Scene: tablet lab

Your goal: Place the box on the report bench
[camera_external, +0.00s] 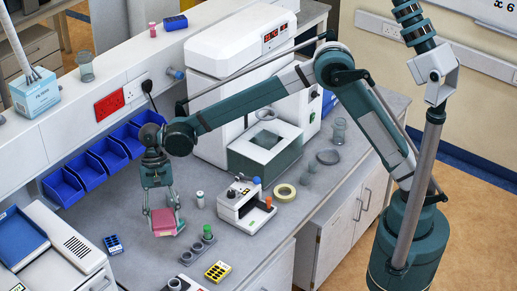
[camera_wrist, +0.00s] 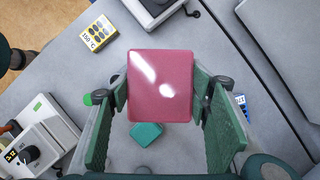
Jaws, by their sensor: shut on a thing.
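A pinkish-red box (camera_external: 166,222) is between the fingers of my gripper (camera_external: 162,208), over the left part of the grey bench (camera_external: 128,225). In the wrist view the box (camera_wrist: 160,85) shows its flat, shiny top, with the green finger pads of my gripper (camera_wrist: 163,100) at its left and right sides. My gripper is shut on the box. I cannot tell the exact gap between the box and the bench. Nothing in view is labelled as the report bench. A small teal piece (camera_wrist: 147,133) shows just below the box in the wrist view.
Blue bins (camera_external: 108,153) line the wall behind. A small white instrument (camera_external: 242,203), green-capped vial (camera_external: 207,233) and yellow block (camera_external: 217,271) stand to the right. A blue rack (camera_external: 113,244) lies left. A large white machine (camera_external: 225,75) stands farther back.

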